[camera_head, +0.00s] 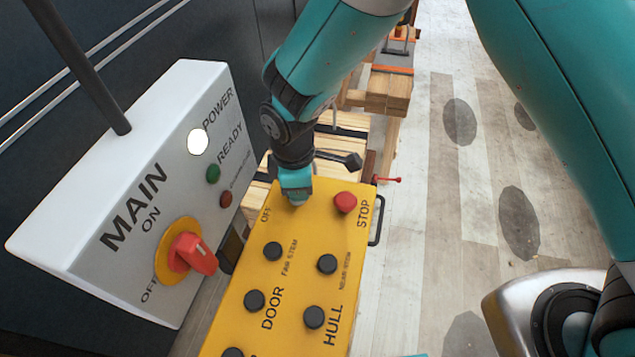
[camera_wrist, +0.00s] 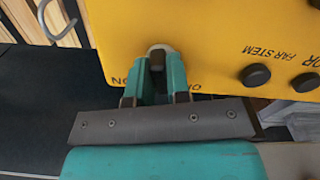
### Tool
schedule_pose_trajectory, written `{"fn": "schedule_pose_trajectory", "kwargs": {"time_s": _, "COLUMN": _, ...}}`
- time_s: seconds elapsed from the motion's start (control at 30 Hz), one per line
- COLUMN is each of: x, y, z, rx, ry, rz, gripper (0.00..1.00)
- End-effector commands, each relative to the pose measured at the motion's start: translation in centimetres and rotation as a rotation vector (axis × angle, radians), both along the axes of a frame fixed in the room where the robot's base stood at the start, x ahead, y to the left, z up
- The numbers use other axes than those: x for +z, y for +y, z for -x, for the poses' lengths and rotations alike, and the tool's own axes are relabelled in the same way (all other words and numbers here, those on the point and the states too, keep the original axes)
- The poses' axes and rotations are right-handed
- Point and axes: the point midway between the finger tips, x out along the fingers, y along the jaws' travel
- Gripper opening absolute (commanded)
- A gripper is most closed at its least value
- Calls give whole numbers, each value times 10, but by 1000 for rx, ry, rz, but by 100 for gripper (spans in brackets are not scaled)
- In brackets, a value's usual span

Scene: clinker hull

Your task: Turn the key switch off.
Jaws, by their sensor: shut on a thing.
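The key switch (camera_wrist: 158,48) is on the yellow control box (camera_head: 285,230), at its upper left corner in the head view, close to the word OFF. In the wrist view it shows as a pale round collar with a dark key. My gripper (camera_wrist: 157,78) is shut on the key, one teal finger on each side. In the head view my gripper (camera_head: 296,197) comes down onto that corner and hides the switch. The fingers partly cover the lettering by the switch, so I cannot tell which mark the key points to.
A red stop button (camera_head: 345,202) and several black buttons (camera_head: 272,251) stand on the same box. A white main switch box (camera_head: 150,190) with a red rotary handle (camera_head: 192,253) is close on the left. Stacked timber (camera_head: 385,95) lies behind.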

Motion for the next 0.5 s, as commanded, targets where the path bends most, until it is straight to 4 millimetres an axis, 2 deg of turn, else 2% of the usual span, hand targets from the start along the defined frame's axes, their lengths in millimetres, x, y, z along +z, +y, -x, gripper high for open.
{"fn": "schedule_pose_trajectory", "kwargs": {"time_s": 0.2, "x": -2, "y": 3, "z": 4, "rx": 137, "ry": 10, "rz": -3, "gripper": 0}}
{"fn": "schedule_pose_trajectory", "kwargs": {"time_s": 0.5, "x": -2, "y": 2, "z": 5, "rx": 223, "ry": 12, "rz": 0, "gripper": 0}}
